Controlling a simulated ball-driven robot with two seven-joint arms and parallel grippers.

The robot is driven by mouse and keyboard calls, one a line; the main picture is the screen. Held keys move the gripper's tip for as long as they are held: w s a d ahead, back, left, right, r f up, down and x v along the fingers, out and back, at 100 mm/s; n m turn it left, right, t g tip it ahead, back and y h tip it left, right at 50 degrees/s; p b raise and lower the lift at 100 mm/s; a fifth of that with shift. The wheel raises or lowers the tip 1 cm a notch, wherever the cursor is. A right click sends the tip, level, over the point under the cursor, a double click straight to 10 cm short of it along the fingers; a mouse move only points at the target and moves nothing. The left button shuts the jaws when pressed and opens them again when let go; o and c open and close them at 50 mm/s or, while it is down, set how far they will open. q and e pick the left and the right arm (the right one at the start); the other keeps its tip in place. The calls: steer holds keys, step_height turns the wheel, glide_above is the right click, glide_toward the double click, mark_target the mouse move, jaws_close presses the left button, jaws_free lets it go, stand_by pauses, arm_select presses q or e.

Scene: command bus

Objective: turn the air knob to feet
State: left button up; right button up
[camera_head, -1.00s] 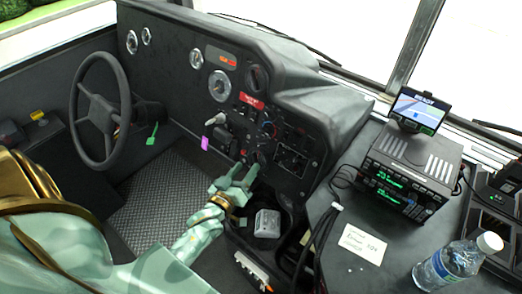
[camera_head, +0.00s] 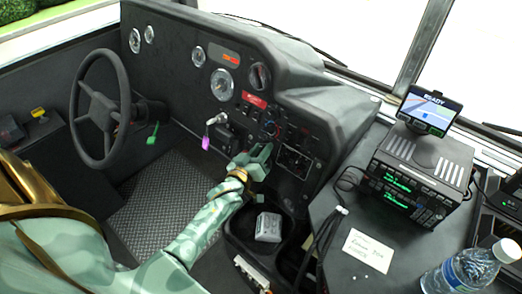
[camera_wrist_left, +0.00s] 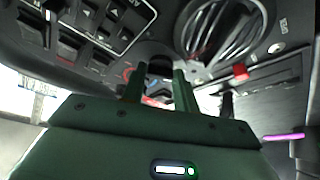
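The dashboard (camera_head: 215,50) carries several round knobs, and I cannot read which one is the air knob. A knob with a blue and red ring (camera_head: 269,127) sits just above my left gripper (camera_head: 254,160). In the left wrist view my left gripper (camera_wrist_left: 158,80) points at the panel with its two green fingers apart. A small dark knob (camera_wrist_left: 160,66) shows between the fingertips; I cannot tell whether they touch it. Labels near the knobs are too small to read. My right gripper is not in view.
The steering wheel (camera_head: 100,108) is at the left. A key with a purple tag (camera_head: 205,142) hangs left of my gripper. A radio unit (camera_head: 420,175), a note (camera_head: 367,250) and a water bottle (camera_head: 470,266) occupy the right console. A grey box (camera_head: 269,227) sits below the gripper.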

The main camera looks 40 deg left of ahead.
arm_select(q)
steer(key=shift+m, duration=0.3)
steer(key=m+h, duration=0.1)
steer(key=m, duration=0.2)
steer(key=shift+a+t+h, duration=0.15)
steer(key=shift+t+h, duration=0.15)
steer(key=shift+h, duration=0.1)
steer(key=m+h, duration=0.2)
steer(key=m, duration=0.3)
steer(key=shift+a+f, duration=0.1)
steer(key=shift+a, duration=0.05)
steer(key=shift+m+h, duration=0.6)
steer(key=shift+m, duration=0.8)
steer(key=o, duration=1)
steer(key=shift+s+p, duration=0.15)
steer(key=shift+p, duration=0.15)
